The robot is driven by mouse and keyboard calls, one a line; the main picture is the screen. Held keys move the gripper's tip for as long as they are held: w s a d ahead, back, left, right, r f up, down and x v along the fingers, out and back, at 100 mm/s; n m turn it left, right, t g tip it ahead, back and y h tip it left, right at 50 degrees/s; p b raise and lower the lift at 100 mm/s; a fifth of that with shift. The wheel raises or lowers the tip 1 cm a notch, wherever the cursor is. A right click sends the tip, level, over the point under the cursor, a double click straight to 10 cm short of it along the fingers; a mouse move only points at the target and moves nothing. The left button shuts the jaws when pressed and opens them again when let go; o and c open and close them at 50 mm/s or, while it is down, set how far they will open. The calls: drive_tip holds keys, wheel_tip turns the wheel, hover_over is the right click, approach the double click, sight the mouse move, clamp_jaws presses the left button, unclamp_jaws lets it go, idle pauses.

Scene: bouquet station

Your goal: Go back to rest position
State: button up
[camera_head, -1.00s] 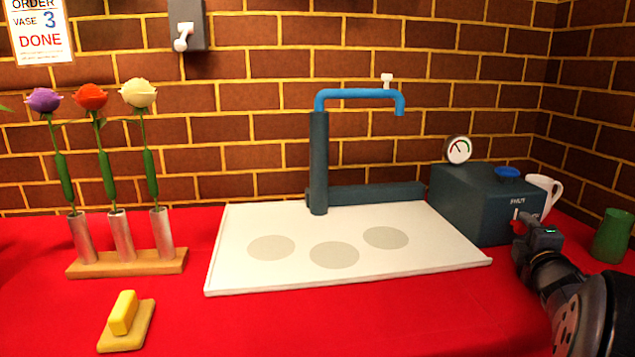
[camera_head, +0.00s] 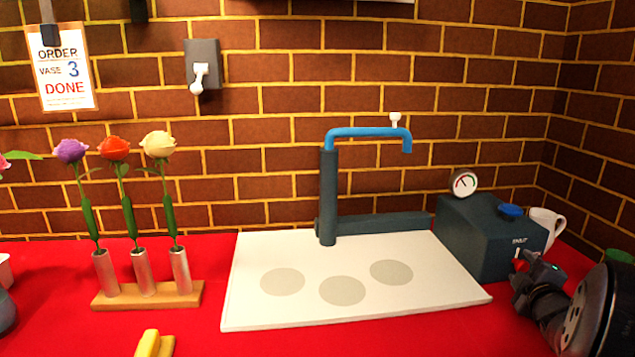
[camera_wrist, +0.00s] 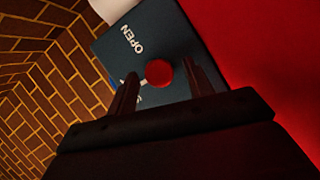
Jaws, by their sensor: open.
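My gripper (camera_head: 528,256) is at the right of the head view, in front of the dark blue box (camera_head: 490,236) with a round gauge (camera_head: 464,182) and a blue knob on top. In the wrist view my gripper's two fingers (camera_wrist: 160,90) are apart. A red round knob (camera_wrist: 159,73) on the box front shows between the fingertips. I cannot tell whether the fingers touch it. Nothing is held. The box also shows in the wrist view (camera_wrist: 112,51), with the word OPEN on it.
A white board (camera_head: 330,312) with three grey circles lies under a blue tap (camera_head: 370,132). Three roses stand in metal tubes on a wooden stand (camera_head: 150,297). A yellow block (camera_head: 150,343) lies in front. A white mug (camera_head: 547,225) is behind the box. A brick wall closes the back.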

drive_tip(key=shift+d+r+m+g+y+p, duration=0.2)
drive_tip(key=shift+m+p, duration=0.55)
drive_tip(key=shift+p, duration=1.55)
drive_tip(key=shift+a+r+m+g+y+p, duration=0.2)
drive_tip(key=shift+m+p, duration=0.55)
drive_tip(key=shift+p, duration=1.55)
drive_tip(key=m+y+p, duration=0.1)
drive_tip(key=p, duration=0.3)
drive_tip(key=m+g+p, duration=0.1)
drive_tip(key=p, duration=0.4)
drive_tip(key=shift+d+m+y, duration=0.2)
drive_tip(key=shift+m+y, duration=0.1)
drive_tip(key=shift+y, duration=0.1)
drive_tip(key=m+p, duration=0.1)
drive_tip(key=p, duration=0.2)
drive_tip(key=shift+r+y+p, duration=0.1)
drive_tip(key=shift+y+p, duration=0.25)
drive_tip(key=shift+y, duration=0.05)
drive_tip(key=m+y+p, duration=0.1)
drive_tip(key=m+p, duration=0.1)
drive_tip(key=p, duration=0.4)
drive_tip(key=shift+d+p, duration=0.2)
drive_tip(key=shift+p, duration=0.1)
drive_tip(key=shift+y, duration=0.3)
drive_tip(key=shift+f+m+p, duration=0.2)
drive_tip(key=shift+m+p, duration=0.2)
drive_tip(key=shift+p, duration=0.2)
